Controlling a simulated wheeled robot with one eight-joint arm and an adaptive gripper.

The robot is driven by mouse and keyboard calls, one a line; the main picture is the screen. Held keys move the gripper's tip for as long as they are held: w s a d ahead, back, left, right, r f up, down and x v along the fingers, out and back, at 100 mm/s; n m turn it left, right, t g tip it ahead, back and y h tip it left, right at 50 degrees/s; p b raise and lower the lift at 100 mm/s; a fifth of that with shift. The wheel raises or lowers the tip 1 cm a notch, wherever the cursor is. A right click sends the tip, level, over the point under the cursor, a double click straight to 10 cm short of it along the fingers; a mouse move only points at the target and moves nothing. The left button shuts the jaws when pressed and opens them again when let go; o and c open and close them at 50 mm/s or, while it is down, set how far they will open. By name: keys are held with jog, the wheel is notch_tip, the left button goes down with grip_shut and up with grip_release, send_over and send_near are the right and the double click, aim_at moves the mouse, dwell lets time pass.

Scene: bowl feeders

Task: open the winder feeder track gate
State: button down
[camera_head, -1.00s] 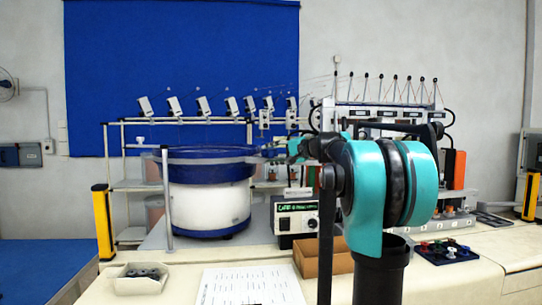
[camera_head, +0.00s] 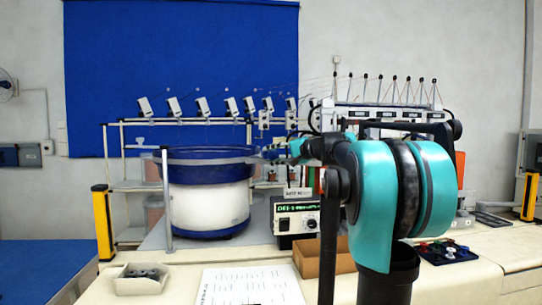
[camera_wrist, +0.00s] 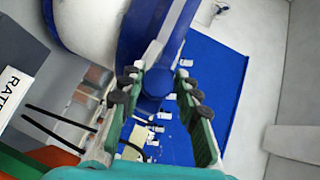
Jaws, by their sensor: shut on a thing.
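The winder feeder is a blue bowl (camera_head: 208,156) on a white drum, left of my arm. In the head view my gripper (camera_head: 272,150) is at the bowl's right side, small and partly hidden by my arm. In the wrist view my gripper (camera_wrist: 156,82) has its two green fingers with dark pads either side of a round blue part (camera_wrist: 157,84), and is shut on it. This part seems to be the track gate's knob. A pale strip (camera_wrist: 155,52) runs along the bowl's side up to it. The gate's opening itself cannot be made out.
A controller box (camera_head: 297,217) stands below the gripper, with a cardboard box (camera_head: 312,258) in front. A parts bin (camera_head: 138,280) and a printed sheet (camera_head: 250,286) lie on the bench. A winder rack (camera_head: 385,115) with several rods stands behind my arm.

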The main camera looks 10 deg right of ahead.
jog(key=shift+f, duration=0.25)
jog(key=c, duration=1.2)
grip_release()
jog(key=shift+w+d, duration=0.1)
jog(key=shift+w, duration=0.05)
jog(key=shift+r, duration=0.1)
jog(key=shift+s+d, duration=0.3)
jog(key=v, duration=1.1)
jog(key=shift+r, duration=0.15)
